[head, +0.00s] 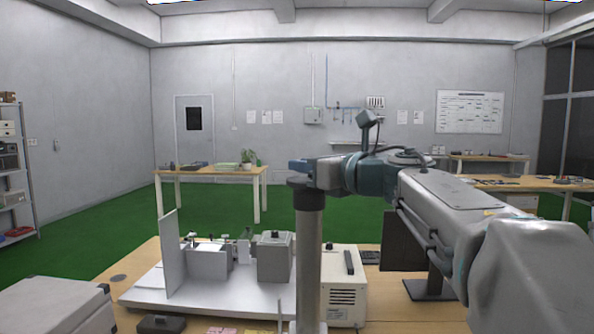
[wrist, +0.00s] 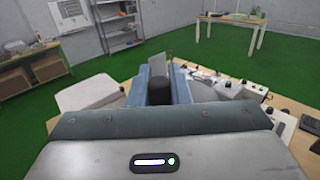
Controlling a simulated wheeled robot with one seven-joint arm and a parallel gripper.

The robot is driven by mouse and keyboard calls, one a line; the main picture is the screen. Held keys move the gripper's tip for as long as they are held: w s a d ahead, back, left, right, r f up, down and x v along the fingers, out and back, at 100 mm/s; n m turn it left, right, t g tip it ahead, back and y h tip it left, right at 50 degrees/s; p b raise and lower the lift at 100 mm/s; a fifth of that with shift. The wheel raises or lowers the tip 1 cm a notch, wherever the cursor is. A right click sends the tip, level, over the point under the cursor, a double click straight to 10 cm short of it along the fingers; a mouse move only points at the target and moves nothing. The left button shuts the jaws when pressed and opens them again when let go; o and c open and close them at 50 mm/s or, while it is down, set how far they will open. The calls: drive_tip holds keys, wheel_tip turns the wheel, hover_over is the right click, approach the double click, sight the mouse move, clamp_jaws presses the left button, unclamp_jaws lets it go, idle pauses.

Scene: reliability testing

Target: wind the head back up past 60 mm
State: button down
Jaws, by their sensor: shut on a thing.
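A grey upright post (head: 309,262) with a dark cap (head: 305,194) stands at the near edge of the table in the head view. My gripper (head: 300,165) reaches in from the right and is level with the post's top, just above the dark cap. In the wrist view my gripper's blue fingers (wrist: 161,82) are on both sides of a dark upright cylinder (wrist: 159,92), which looks like a knob or handle, and are shut on it. The test head and any millimetre scale or readout cannot be made out.
A white-based rig with grey blocks (head: 275,257) and an upright panel (head: 170,250) stands left of the post. A cream instrument box (head: 345,288) and a dark monitor (head: 403,242) are right of it. A grey case (head: 52,305) is at the near left.

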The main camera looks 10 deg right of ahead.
drive_tip(key=shift+s+d+r+n+g+y, duration=0.1)
drive_tip(key=shift+d+n+g+y, duration=0.1)
drive_tip(key=shift+n+g+y, duration=0.85)
drive_tip(key=shift+y, duration=0.45)
drive_tip(key=c, duration=1.3)
unclamp_jaws()
drive_tip(key=shift+c, duration=0.2)
drive_tip(key=shift+d+b, duration=0.1)
drive_tip(key=shift+b, duration=0.2)
drive_tip(key=b+v, duration=0.1)
drive_tip(key=v, duration=1.2)
drive_tip(key=shift+s+d+b, duration=0.2)
drive_tip(key=shift+s+b, duration=0.1)
